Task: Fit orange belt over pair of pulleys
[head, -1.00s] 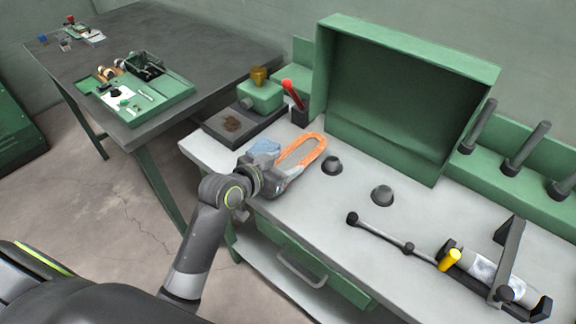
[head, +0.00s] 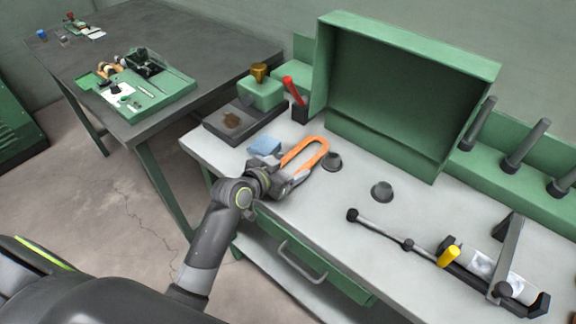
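The orange belt (head: 318,146) is a long narrow loop, held near the left pulley. My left gripper (head: 287,180) is shut on the belt's near end, above the light grey bench top. Two dark grey pulleys stand on the bench. The left pulley (head: 332,162) is just right of the belt's far end, and the belt appears beside it, not around it. The right pulley (head: 382,192) stands bare, farther right. Height between belt and bench is hard to tell. My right gripper is not in view.
A blue cloth (head: 264,147) lies behind my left gripper. A dark tray (head: 230,128) and a red-handled tool (head: 290,88) stand at the back left. A green open box (head: 400,100) stands behind the pulleys. A bar mechanism with a yellow handle (head: 449,256) lies at the front right.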

